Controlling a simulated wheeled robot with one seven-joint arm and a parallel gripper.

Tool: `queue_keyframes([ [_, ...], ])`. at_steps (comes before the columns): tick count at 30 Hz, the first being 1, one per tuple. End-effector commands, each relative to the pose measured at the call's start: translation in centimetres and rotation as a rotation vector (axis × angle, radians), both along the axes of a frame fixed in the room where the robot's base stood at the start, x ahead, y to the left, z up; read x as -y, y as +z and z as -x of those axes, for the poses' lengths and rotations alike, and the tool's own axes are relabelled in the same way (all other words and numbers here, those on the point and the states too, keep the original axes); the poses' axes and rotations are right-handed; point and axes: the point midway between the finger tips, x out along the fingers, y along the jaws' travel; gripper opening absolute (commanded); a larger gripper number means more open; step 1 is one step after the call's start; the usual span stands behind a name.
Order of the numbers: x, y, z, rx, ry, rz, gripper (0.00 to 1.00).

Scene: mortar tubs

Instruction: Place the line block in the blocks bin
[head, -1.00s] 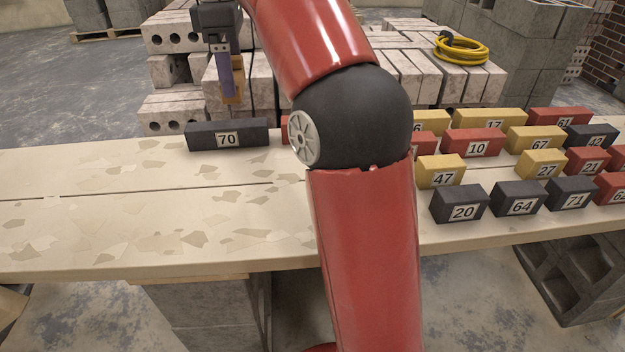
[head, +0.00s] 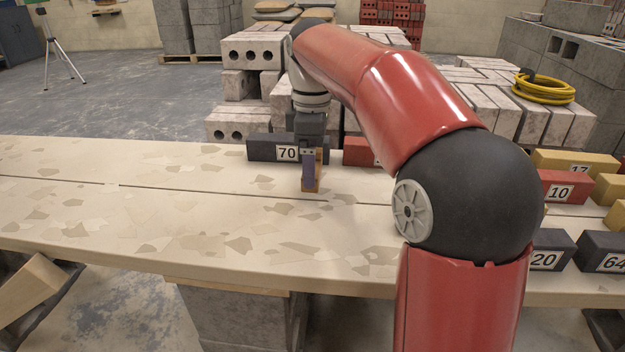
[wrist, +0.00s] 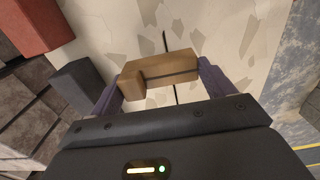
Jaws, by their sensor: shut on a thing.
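The line block is a tan wooden piece with a step and a groove; it shows between my fingers in the wrist view (wrist: 158,72) and partly in the head view (head: 318,172). My gripper (head: 309,173) has purple fingers and is shut on the line block. It is over the pale bench, in front of the dark box marked 70 (head: 262,147). The gap between block and bench is hard to judge. I cannot pick out a bin for blocks in these views.
The pale bench (head: 150,215) has wide free room at the left. A red box (head: 358,151) stands right of box 70. Several numbered red, yellow and dark boxes, one marked 10 (head: 566,186), stand at the right, partly behind my arm. Brick stacks (head: 238,128) rise behind the bench.

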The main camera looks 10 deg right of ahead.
Motion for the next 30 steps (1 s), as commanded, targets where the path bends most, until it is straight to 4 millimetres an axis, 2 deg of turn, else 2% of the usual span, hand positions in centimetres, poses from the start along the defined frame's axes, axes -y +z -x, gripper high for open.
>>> queue_keyframes([
  [7,0.0,-3.7,0.1,-0.003,0.0,0.0,0.58],
  [18,0.0,-4.1,0.0,-0.001,0.0,0.0,0.58],
  [19,0.0,-4.1,0.0,-0.001,0.0,0.0,0.83],
  [23,0.0,-4.0,0.0,-0.001,0.0,0.0,1.0],
  [30,0.0,-3.9,0.0,-0.001,0.0,0.0,1.0],
])
